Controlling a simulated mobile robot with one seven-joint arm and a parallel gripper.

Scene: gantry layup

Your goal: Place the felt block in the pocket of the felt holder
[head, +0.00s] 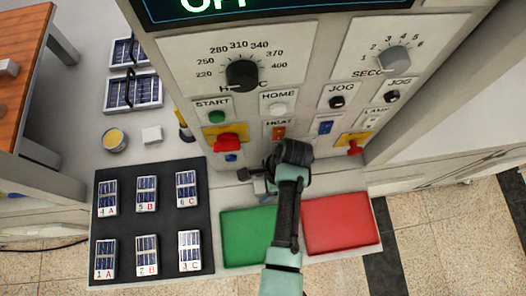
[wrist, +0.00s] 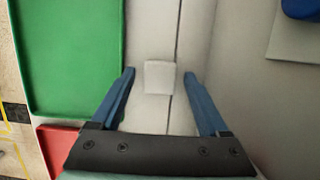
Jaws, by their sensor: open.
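A small off-white block (wrist: 160,77), which looks like the felt block, lies on the pale ledge between my fingertips in the wrist view. Gaps show on both sides of it. My gripper (wrist: 158,75) is open, its blue fingers either side of the block; I cannot tell its height over the ledge. In the head view my gripper (head: 258,182) is low over the ledge by the green pad, and my arm hides much there. A white block-like piece (head: 152,135) stands farther left; I cannot tell whether it is the felt holder. No pocket can be made out.
The green pad (head: 240,240) and red pad (head: 340,223) lie along the front ledge. A black mat (head: 120,220) holds several labelled cells. A round tin (head: 114,139) stands behind it. The control panel (head: 330,40), with projecting knobs and red buttons, rises close behind my gripper.

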